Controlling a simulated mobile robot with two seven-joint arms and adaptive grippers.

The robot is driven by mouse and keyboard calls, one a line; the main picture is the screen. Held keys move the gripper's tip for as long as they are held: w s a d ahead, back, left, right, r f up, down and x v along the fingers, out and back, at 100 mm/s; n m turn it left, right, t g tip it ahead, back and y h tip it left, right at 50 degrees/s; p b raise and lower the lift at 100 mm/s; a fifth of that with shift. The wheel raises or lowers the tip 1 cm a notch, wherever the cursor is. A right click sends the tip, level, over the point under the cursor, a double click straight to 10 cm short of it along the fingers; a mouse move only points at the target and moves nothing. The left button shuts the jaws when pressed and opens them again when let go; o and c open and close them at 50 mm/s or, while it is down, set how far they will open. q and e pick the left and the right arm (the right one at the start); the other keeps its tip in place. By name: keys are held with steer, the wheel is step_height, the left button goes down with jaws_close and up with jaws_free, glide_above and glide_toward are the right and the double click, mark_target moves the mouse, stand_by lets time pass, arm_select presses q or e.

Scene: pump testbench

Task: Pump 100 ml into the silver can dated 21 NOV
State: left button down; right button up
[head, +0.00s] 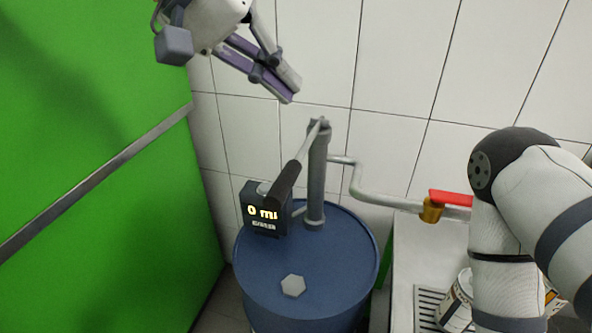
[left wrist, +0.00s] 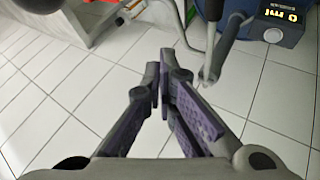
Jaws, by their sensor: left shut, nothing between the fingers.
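A hand pump (head: 316,175) stands upright on a blue drum (head: 330,262). Its lever ends in a dark grip (head: 286,185) that slants down to the left. A black display (head: 264,210) beside the pump reads "0 ml". The outlet pipe has a brass valve (head: 431,209) with a red handle (head: 450,198). A can (head: 458,300) with a pale label stands by the drain grate, partly behind my right arm; its date is unreadable. My left gripper (head: 291,93) is shut and empty, above the pump and apart from it; it also shows in the left wrist view (left wrist: 160,80). My right gripper is out of view.
A pale counter (head: 405,265) with a drain grate (head: 427,302) stands right of the drum. Another container (head: 553,296) is mostly hidden behind my right arm. A green wall with a metal rail (head: 90,190) is at left; white tiles are behind.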

arm_select(q)
steer(key=shift+a, duration=0.15)
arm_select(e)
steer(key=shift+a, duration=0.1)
arm_select(q)
steer(key=b, duration=0.2)
glide_above(282, 173)
steer(key=f, duration=0.6)
steer(key=shift+w+f, duration=0.3)
steer(key=shift+f, duration=0.1)
steer(key=shift+s+f+p, duration=0.1)
steer(key=shift+f+p, duration=0.15)
steer(key=shift+p, duration=0.15)
steer(key=shift+s+f, duration=0.1)
steer(key=shift+f, duration=0.65)
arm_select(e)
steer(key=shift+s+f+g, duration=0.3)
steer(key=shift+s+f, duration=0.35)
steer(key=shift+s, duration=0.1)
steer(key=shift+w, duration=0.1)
arm_select(q)
steer(key=shift+f+p, duration=0.25)
steer(key=shift+p, duration=0.05)
steer(key=shift+f, duration=0.15)
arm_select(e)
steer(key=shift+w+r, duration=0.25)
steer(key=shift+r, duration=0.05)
